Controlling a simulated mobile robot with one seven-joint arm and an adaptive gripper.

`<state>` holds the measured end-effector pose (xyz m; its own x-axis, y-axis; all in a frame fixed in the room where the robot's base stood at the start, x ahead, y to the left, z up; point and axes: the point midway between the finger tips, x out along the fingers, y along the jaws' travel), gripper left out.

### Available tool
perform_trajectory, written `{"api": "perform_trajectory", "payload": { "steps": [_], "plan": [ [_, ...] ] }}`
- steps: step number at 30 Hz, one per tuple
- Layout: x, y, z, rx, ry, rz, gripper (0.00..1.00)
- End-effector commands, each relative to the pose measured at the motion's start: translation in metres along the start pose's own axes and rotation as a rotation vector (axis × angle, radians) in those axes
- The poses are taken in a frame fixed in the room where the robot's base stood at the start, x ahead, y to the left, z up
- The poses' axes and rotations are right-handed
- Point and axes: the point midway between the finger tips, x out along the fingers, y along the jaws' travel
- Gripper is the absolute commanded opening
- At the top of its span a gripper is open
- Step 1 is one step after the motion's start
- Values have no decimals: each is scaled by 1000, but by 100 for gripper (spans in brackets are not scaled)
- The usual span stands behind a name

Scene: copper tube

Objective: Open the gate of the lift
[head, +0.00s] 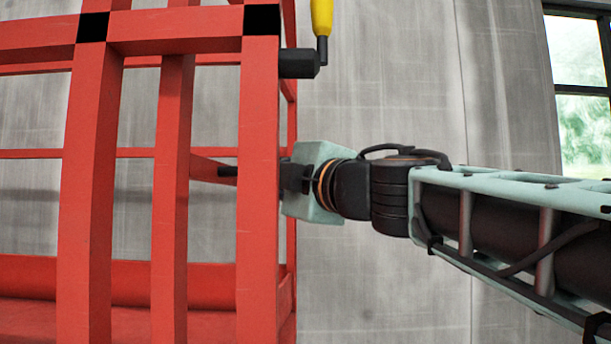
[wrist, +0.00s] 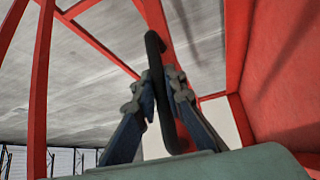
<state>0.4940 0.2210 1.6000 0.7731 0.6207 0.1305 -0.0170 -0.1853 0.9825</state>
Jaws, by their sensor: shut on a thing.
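The red lift cage (head: 92,200) fills the left of the head view, with upright posts and cross rails. In the wrist view a black bar handle (wrist: 154,48) stands in front of a red gate rail (wrist: 152,14). My gripper (wrist: 160,82) has one finger on each side of the handle and is shut on it. In the head view my wrist reaches the cage from the right, and a thick red post (head: 258,200) hides most of the fingers. I cannot tell from these views how far the gate stands open.
A yellow lever (head: 321,18) on a black mount (head: 298,64) sits above my wrist at the cage's right side. A grey wall (head: 385,90) stands behind, with a window (head: 580,95) at the right. A red panel (wrist: 285,75) is close on the right in the wrist view.

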Motion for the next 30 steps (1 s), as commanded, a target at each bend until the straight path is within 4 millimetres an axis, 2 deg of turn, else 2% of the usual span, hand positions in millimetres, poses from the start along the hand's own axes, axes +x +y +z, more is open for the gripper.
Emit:
{"api": "perform_trajectory", "payload": {
  "steps": [5, 6, 10, 11, 19, 22, 26, 30],
  "plan": [
    [-1, 2, 2, -1, -5, 4, 0],
    [-1, 2, 2, -1, -5, 3, 13],
    [-1, 1, 2, -1, -4, 3, 27],
    [-1, 1, 2, -1, -3, 2, 28],
    [-1, 0, 1, -1, -2, 1, 28],
    [-7, 1, 1, -1, -2, 1, 28],
    [-24, 1, 2, -2, -4, 3, 28],
    [-51, 2, 1, -3, -5, 4, 28]
  ]
}}
